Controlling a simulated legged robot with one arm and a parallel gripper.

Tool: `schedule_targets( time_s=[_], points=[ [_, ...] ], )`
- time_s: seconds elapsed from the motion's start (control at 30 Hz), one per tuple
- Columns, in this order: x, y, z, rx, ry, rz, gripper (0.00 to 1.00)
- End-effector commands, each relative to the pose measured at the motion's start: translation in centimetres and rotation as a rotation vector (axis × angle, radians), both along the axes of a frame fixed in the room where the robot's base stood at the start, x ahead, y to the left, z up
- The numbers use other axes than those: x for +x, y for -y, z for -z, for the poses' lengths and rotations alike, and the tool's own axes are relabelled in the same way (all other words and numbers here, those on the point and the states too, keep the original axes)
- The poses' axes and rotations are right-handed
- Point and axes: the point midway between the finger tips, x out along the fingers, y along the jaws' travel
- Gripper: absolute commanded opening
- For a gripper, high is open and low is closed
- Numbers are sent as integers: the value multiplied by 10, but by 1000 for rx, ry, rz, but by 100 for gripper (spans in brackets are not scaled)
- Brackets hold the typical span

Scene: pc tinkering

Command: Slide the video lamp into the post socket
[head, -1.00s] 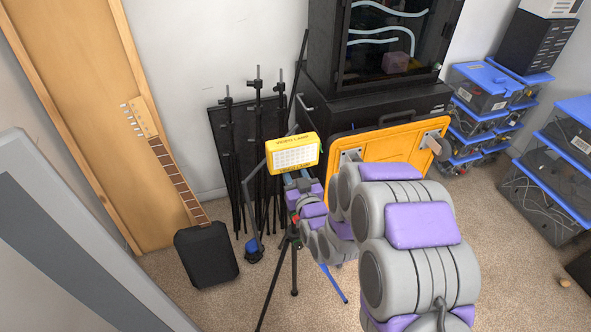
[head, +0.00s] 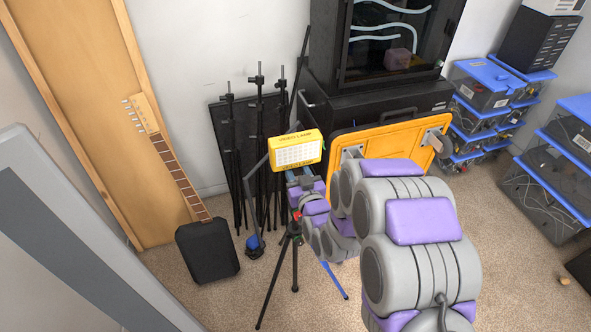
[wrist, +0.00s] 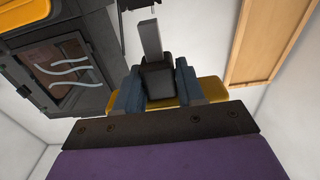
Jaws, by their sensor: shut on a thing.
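The yellow video lamp (head: 296,151) is upright in the head view, with its pale panel facing the camera. My gripper (wrist: 157,84) is shut on the lamp's dark block (wrist: 158,80) in the wrist view, with a blue finger on each side. A grey bar (wrist: 150,38) sticks out from this block, away from the yellow body (wrist: 212,90). A black tripod (head: 294,235) stands just below the lamp and my wrist. I cannot make out the post socket clearly.
Several black stands (head: 257,150) lean at the wall behind the lamp. An orange panel (head: 385,147) and a black cabinet (head: 375,90) are to the right. Carpet (head: 220,305) is free in front.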

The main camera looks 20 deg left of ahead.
Motion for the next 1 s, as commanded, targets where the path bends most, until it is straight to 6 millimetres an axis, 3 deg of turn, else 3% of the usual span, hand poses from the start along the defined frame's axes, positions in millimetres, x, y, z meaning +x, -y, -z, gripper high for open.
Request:
schedule_targets(
  time_s=[1.0],
  points=[
    [1, 0, 11, 0, 1, 0, 0]
  ],
)
